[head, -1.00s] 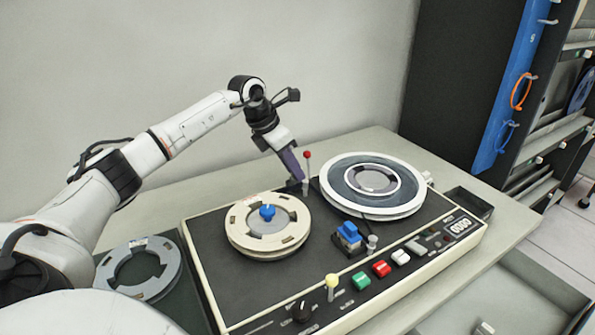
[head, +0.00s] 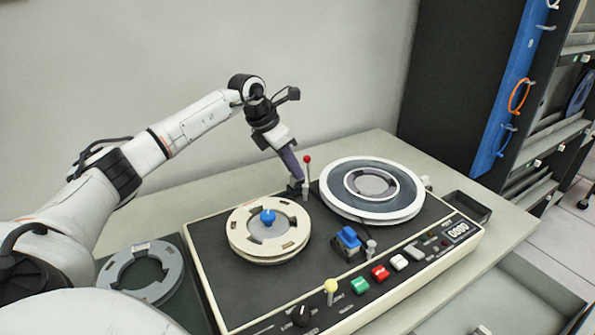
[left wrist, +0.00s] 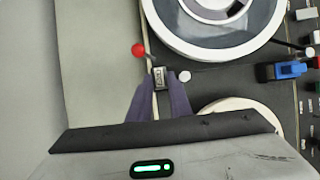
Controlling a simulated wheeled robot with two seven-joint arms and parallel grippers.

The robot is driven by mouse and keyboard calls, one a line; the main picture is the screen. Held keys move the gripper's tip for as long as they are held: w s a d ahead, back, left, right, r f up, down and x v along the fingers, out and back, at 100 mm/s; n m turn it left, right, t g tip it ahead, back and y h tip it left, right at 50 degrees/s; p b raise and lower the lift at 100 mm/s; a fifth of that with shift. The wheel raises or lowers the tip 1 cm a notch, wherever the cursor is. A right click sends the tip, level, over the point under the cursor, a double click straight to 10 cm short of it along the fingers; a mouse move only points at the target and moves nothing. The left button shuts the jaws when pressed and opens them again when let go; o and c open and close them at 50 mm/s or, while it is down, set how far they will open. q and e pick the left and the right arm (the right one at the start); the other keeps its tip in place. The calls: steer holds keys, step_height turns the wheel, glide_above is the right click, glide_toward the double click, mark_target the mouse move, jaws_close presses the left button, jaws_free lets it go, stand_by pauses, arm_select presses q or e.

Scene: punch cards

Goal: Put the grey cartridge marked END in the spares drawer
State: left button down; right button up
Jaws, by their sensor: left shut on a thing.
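My left gripper (head: 293,184) reaches down behind the cream reel, at the back edge of the tape machine. It is shut on a small grey block, which I take for the grey cartridge (left wrist: 160,77); its marking is too small to read. The block sits between the fingertips in the left wrist view, beside the red-knobbed lever; I cannot tell whether it still touches the deck. An open grey drawer (head: 540,290), probably the spares drawer, is at the lower right, with a small light object inside. My right gripper is not in view.
The machine carries a cream reel (head: 268,248), a white-rimmed reel (head: 385,211), a blue block (head: 348,238), a red-knobbed lever (head: 307,175) and several buttons. A dark tray (head: 468,205) stands at its right. A grey ring (head: 145,270) lies at the left.

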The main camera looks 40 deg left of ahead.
arm_select(q)
steer(key=shift+r+p, duration=0.95)
steer(key=shift+r, duration=0.25)
steer(key=shift+r+p, duration=0.65)
steer(key=shift+r, duration=0.25)
